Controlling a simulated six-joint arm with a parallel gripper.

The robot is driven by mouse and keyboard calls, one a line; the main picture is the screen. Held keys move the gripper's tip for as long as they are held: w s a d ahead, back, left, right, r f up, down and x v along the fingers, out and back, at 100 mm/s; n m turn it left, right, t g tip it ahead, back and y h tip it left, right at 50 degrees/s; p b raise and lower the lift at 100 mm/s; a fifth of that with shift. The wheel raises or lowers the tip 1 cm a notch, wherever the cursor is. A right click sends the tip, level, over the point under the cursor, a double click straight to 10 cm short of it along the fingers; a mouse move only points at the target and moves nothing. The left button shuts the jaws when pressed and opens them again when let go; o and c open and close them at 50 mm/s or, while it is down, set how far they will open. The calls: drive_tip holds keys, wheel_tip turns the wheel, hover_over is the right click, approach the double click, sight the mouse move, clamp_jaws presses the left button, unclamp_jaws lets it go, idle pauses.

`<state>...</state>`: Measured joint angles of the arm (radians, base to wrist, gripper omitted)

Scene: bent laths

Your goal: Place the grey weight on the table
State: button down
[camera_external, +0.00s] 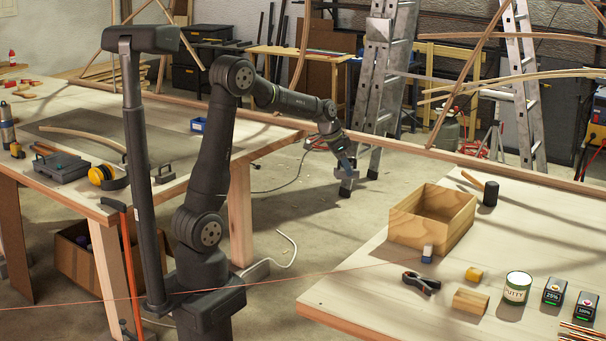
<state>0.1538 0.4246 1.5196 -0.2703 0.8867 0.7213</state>
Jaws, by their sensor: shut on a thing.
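My gripper (344,157) hangs at the end of my outstretched arm, over the gap between the two tables. It is shut on a small grey block that looks like the grey weight (346,173), held in the air over the floor. The fingertips and grip are too small to see in detail. A similar dark grey piece (163,174) lies on the left table (255,139). The right table (375,280) is to the right of and nearer than my gripper.
On the right table stand an open wooden box (405,229), a mallet (490,193), a putty can (516,288), pliers (421,282) and small blocks. Its front left is bare. A long wooden lath (415,151) runs behind my gripper. A stepladder (378,90) stands beyond.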

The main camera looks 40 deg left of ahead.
drive_tip(key=w+a+n+t+y, duration=0.1)
drive_tip(key=w+a+n, duration=0.1)
drive_tip(key=a, duration=1.6)
drive_tip(key=w+a+n, duration=0.2)
drive_tip(key=w+a, duration=0.1)
drive_tip(key=a, duration=1.6)
drive_tip(key=s+a+n+y, duration=0.1)
drive_tip(key=s+a, duration=0.5)
drive_tip(key=a, duration=0.5)
drive_tip(key=s+a+f+n, duration=0.15)
drive_tip(key=s+a, duration=0.35)
drive_tip(key=a, duration=0.6)
drive_tip(key=s+a+n+y, duration=0.1)
drive_tip(key=s+a+n, duration=0.1)
drive_tip(key=s+a, duration=0.6)
drive_tip(key=shift+t, duration=0.3)
drive_tip(key=s+a+f, duration=0.1)
drive_tip(key=a+f, duration=0.1)
drive_tip(key=a, duration=0.2)
drive_tip(key=s+a+f, duration=0.1)
drive_tip(key=a+f, duration=0.1)
drive_tip(key=a, duration=0.2)
drive_tip(key=s+a+f, duration=0.1)
drive_tip(key=a+f, duration=0.1)
drive_tip(key=a, duration=0.2)
drive_tip(key=shift+s+a+f, duration=0.2)
drive_tip(key=shift+f, duration=0.15)
drive_tip(key=shift+a+f, duration=0.1)
drive_tip(key=shift+f, duration=2)
drive_tip(key=shift+f, duration=0.15)
